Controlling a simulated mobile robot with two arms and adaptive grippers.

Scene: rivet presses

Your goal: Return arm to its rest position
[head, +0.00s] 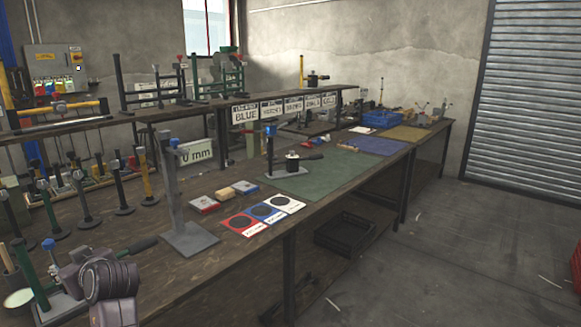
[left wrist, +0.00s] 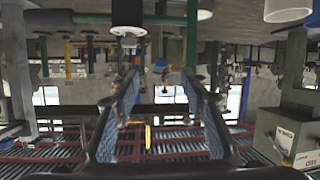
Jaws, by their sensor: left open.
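My left gripper (head: 98,276) is low at the left front of the head view, beside the long workbench (head: 190,283). It is seen partly from behind, so its fingertips are hard to make out there. In the left wrist view the two fingers of the left gripper (left wrist: 160,75) stand apart with nothing between them. That view looks upside down, with stands and posts beyond the fingers. My right gripper is in neither view.
A green-post press (head: 38,280) stands close to the left gripper. A grey upright stand (head: 178,205) is on the bench to its right. Several hand presses stand behind it. A green mat (head: 330,172) and coloured cards (head: 245,224) lie farther along. The floor at right is largely clear.

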